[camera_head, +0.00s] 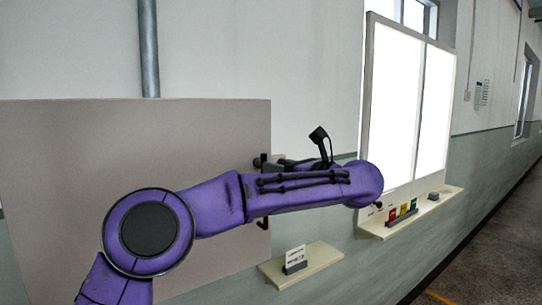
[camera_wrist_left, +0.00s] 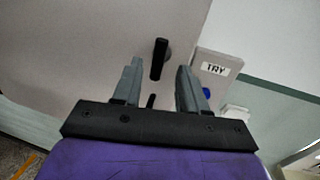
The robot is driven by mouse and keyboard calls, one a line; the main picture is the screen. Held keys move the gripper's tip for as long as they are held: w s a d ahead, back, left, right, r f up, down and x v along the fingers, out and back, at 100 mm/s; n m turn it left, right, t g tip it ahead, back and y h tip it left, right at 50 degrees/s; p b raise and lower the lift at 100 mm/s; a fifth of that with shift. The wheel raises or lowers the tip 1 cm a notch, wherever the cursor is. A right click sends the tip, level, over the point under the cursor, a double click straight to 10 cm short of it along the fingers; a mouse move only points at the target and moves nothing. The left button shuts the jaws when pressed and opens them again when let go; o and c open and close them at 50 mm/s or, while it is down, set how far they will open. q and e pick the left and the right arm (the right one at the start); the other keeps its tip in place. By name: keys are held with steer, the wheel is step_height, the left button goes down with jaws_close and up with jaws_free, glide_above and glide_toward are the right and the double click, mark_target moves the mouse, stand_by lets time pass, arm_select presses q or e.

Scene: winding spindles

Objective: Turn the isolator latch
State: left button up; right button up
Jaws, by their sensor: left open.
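In the left wrist view a black latch handle (camera_wrist_left: 159,58) stands upright on a beige panel (camera_wrist_left: 90,45). My left gripper (camera_wrist_left: 159,66) is open, its two grey fingers on either side of the handle in the picture. I see no contact, and how far the handle is from the fingertips cannot be told. In the head view my purple left arm crosses in front of the panel (camera_head: 80,140) and hides most of the gripper. Small dark parts (camera_head: 263,161) show above the arm at the panel's right edge. My right gripper is not in view.
In the head view, a small shelf (camera_head: 320,258) holds a card, and a ledge (camera_head: 440,203) under the bright window holds coloured items. A grey pipe (camera_head: 148,50) rises behind the panel.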

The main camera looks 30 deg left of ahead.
arm_select(q)
steer(key=a, duration=0.2)
steer(key=shift+w+a+p, duration=0.2)
steer(key=shift+a+p, duration=0.2)
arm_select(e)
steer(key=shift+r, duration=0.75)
arm_select(q)
steer(key=shift+c, duration=0.5)
steer(key=shift+r, duration=0.1)
jaws_close()
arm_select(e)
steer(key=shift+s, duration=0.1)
